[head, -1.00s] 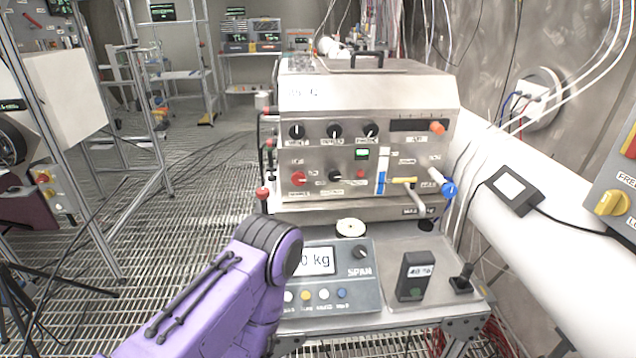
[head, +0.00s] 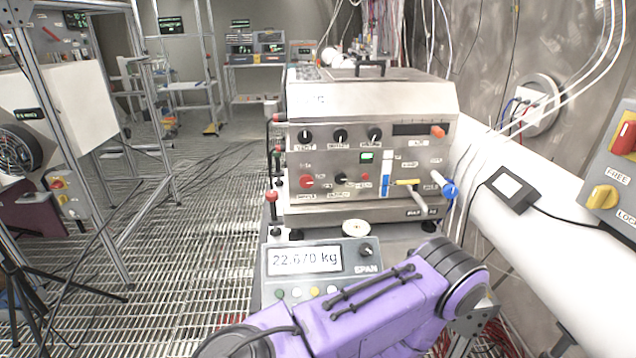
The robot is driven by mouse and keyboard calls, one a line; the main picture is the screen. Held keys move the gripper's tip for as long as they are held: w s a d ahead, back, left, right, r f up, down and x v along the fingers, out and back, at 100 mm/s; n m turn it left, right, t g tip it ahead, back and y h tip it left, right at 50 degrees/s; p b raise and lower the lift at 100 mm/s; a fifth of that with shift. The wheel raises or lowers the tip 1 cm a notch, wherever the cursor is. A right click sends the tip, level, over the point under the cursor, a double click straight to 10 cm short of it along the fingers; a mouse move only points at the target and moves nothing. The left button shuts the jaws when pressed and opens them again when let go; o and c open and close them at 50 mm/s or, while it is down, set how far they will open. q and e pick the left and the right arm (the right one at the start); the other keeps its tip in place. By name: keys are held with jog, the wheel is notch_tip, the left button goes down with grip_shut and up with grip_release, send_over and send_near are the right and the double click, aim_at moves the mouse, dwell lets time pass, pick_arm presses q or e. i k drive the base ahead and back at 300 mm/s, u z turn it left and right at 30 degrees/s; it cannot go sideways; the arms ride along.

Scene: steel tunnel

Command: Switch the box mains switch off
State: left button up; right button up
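A steel machine box (head: 370,105) stands on the bench in the head view. Its front has black knobs in a row, a red knob (head: 306,181), a small green lit display (head: 367,157), a blue-and-white slider (head: 385,180) and a yellow-handled lever (head: 407,183). The labels are too small to read surely, so I cannot tell which control is the mains switch. A purple arm of mine crosses the lower front of the picture, before the bench. Neither gripper shows.
A scale (head: 318,262) reading 22.670 kg sits before the machine. A grey panel (head: 612,170) with a red switch and a yellow knob is at the right edge. A white pipe (head: 540,235) runs along the right wall.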

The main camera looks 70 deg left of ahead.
aim_at(306, 180)
jog(key=k, duration=0.5)
jog(key=u, duration=0.7)
